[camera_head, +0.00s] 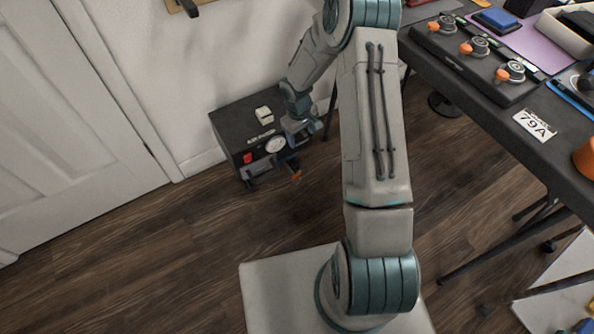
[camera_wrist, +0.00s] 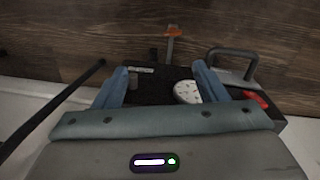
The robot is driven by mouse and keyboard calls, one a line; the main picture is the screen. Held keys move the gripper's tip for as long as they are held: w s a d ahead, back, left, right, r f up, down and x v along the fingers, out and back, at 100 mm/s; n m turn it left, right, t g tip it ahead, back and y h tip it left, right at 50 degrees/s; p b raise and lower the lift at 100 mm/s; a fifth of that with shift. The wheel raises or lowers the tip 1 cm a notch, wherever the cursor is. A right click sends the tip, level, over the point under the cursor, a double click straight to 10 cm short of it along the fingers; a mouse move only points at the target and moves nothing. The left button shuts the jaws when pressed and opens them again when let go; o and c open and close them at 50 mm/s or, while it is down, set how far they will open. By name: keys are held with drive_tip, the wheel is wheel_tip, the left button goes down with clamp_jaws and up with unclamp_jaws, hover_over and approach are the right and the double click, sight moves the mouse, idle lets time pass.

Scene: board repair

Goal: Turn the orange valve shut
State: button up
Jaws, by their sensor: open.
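The orange valve (camera_head: 296,175) sticks out low at the front of a black box unit on the floor. In the wrist view its orange handle (camera_wrist: 173,32) tops a thin stem, ahead of the fingertips. The valve lies beyond the fingertips, roughly in line with the gap, apart from both fingers.
The black box (camera_head: 232,125) carries a white gauge (camera_head: 275,145), a red switch (camera_head: 247,158) and a grey handle (camera_wrist: 237,58). A wall stands behind it. A workbench (camera_head: 470,110) at right holds several round fittings with orange parts. Floor in front is clear.

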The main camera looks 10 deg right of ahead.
drive_tip(key=y, duration=0.1)
approach(296, 174)
drive_tip(key=shift+n, duration=0.4)
wheel_tip(296, 174, down, 9)
drive_tip(key=b, duration=0.4)
drive_tip(key=shift+w+d+r+b, duration=0.1)
drive_tip(key=shift+r+b, duration=0.05)
drive_tip(key=shift+b, duration=0.2)
drive_tip(key=c, duration=1)
